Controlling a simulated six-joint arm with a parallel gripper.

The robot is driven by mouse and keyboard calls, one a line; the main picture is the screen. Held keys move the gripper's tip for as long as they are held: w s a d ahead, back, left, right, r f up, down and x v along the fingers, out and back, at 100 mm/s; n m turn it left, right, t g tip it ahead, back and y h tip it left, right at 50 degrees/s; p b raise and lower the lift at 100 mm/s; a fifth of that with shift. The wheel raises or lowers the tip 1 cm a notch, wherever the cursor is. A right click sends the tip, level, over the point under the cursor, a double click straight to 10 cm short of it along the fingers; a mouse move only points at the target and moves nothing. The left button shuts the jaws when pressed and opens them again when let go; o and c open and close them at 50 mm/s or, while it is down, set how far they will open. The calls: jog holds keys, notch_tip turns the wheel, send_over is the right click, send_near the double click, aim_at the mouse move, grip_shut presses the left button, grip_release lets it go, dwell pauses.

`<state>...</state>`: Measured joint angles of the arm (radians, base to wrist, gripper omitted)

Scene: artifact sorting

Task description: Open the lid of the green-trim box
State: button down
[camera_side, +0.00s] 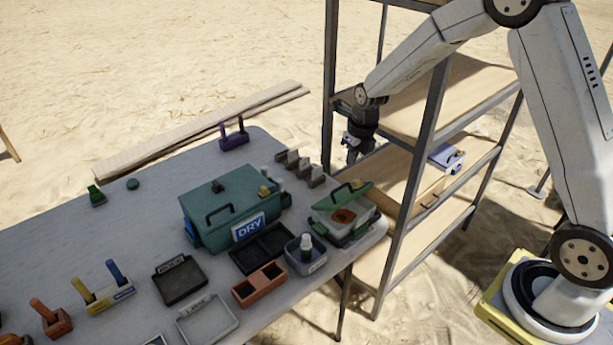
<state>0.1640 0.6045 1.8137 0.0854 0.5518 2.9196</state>
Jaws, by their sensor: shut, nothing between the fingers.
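The green-trim box (362,229) is a small pale box at the right end of the table. Its green lid (358,190) is raised and tilted at the back, with a dark handle on it. A reddish-brown thing (344,216) shows inside the open box. My gripper (352,162) is shut and empty, pointing down above and behind the lid. It appears apart from the lid, though the exact gap is hard to tell.
A teal box (205,235) labelled DRY stands left of the green-trim box. A grey bin (306,262) holding a bottle and several dark trays are in front. A metal shelf rack (410,200) stands close on the right. The table's back left is mostly clear.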

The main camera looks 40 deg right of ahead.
aim_at(345, 197)
jog(key=shift+a+g, duration=0.3)
jog(key=shift+g, duration=0.6)
jog(key=shift+f, duration=0.1)
jog(key=shift+w+f, duration=0.1)
jog(key=shift+f, duration=4.8)
jog(key=shift+w+r, duration=0.35)
jog(key=shift+w, duration=0.4)
jog(key=shift+w+r, duration=0.4)
jog(key=shift+w, duration=0.3)
jog(key=shift+w+r, duration=0.35)
jog(key=shift+w, duration=0.4)
jog(key=shift+r, duration=0.1)
